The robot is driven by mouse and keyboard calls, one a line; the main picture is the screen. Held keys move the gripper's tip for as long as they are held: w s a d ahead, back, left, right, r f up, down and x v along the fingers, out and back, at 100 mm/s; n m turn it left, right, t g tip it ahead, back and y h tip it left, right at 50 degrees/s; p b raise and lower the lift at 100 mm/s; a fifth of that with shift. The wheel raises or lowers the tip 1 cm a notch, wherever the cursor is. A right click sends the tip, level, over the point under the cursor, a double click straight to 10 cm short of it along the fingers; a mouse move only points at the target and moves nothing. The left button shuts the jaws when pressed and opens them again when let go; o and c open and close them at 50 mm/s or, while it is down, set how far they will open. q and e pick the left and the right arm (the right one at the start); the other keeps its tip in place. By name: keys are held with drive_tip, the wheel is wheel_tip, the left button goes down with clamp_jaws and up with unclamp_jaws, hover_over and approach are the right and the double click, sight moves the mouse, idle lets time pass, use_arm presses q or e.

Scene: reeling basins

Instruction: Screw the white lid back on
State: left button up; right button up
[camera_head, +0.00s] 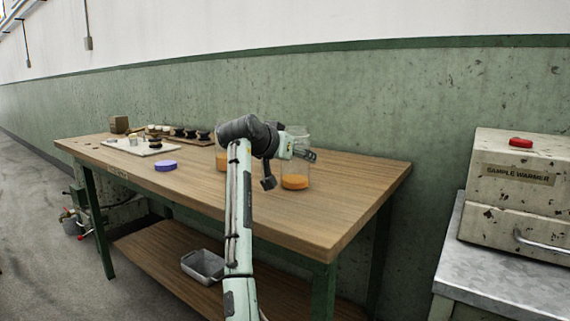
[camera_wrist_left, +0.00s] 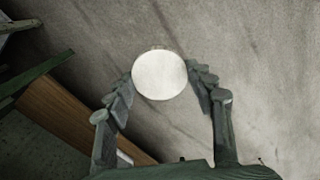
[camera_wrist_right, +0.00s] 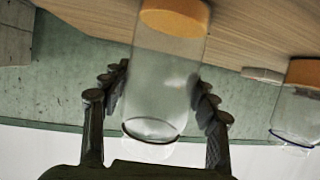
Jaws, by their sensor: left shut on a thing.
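The white lid (camera_wrist_left: 160,75) is a round disc between the fingertips of my left gripper (camera_wrist_left: 160,88), which is shut on it, above the grey floor. My left gripper is outside the head view. A clear, lidless glass jar with orange contents (camera_head: 295,182) stands on the workbench; it also shows in the right wrist view (camera_wrist_right: 165,70), between the fingers of my right gripper (camera_wrist_right: 160,95). My right gripper (camera_head: 305,154) overlaps the jar in the head view and looks open, with fingers at either side. Whether they touch the glass is unclear.
A second orange-filled jar (camera_head: 222,163) stands left of the first, partly behind my arm. A purple disc (camera_head: 166,165), a white board (camera_head: 138,146) and several small dark-topped items sit farther left on the workbench (camera_head: 345,195). A sample warmer (camera_head: 515,185) stands at right.

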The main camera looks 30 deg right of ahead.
drive_tip(key=c, duration=0.7)
drive_tip(key=shift+r, duration=0.2)
drive_tip(key=shift+c, duration=0.2)
use_arm(q)
drive_tip(key=shift+r, duration=0.1)
use_arm(e)
drive_tip(key=shift+r, duration=0.85)
use_arm(q)
drive_tip(key=shift+r, duration=0.1)
drive_tip(key=shift+r+p, duration=0.45)
drive_tip(key=shift+p, duration=0.2)
drive_tip(key=shift+r, duration=0.15)
use_arm(e)
drive_tip(key=w+a+r, duration=0.6)
drive_tip(key=a+r, duration=0.3)
drive_tip(key=shift+w+a, duration=0.25)
drive_tip(key=shift+w, duration=0.05)
idle(0.9)
